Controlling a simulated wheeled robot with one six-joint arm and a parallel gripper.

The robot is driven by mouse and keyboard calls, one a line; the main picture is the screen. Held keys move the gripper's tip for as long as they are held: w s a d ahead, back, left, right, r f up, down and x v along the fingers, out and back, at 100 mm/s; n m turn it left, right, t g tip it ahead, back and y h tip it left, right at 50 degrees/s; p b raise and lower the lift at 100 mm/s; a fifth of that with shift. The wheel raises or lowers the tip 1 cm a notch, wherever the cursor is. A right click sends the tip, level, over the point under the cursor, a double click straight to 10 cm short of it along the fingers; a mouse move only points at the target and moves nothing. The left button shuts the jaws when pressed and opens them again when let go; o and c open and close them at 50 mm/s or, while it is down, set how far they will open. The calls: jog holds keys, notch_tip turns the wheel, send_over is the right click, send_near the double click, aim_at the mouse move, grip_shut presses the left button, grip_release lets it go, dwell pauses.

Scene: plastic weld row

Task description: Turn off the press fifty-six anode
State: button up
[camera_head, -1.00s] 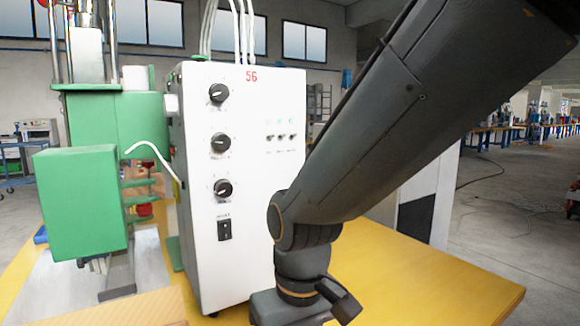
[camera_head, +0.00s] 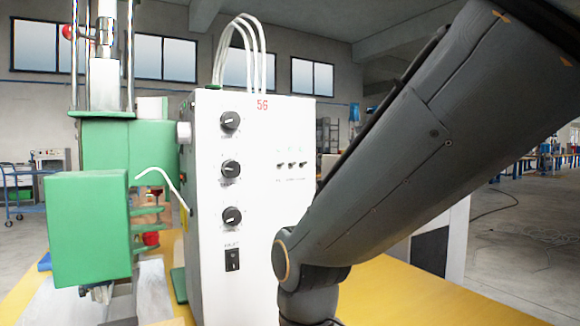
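The white control box marked 56 (camera_head: 258,240) stands upright on a yellow table. Its front has three black knobs in a column: top (camera_head: 230,120), middle (camera_head: 231,168) and bottom (camera_head: 232,217). My arm crosses the right side of the view and hides part of the box's lower right. My gripper is below the picture's edge.
A green press (camera_head: 88,228) stands left of the box, with a white cable between them. A white and black cabinet (camera_head: 440,245) stands behind my arm.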

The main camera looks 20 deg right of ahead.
grip_shut()
dwell(0.3)
